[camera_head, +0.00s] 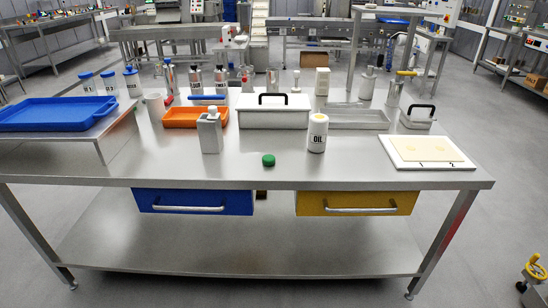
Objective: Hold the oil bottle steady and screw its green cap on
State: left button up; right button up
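The oil bottle (317,136) stands upright on the steel table, right of the middle. It is white with a dark "OIL" label, and no green cap sits on its top. The green cap (268,160) lies on the table near the front edge, to the left of the bottle and apart from it. Neither of my grippers shows in the head view.
Left of the bottle stands a grey dispenser (209,132). Behind are an orange tray (182,124), a white box with a black handle (273,117) and a shallow metal tray (357,124). A white board (397,161) lies at right. The front edge beside the cap is clear.

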aim_at(317, 122)
jog(key=k, duration=0.55)
jog(key=u, duration=0.5)
jog(key=i, duration=1)
jog(key=z, duration=0.55)
jog(key=i, duration=0.6)
jog(key=z, duration=0.5)
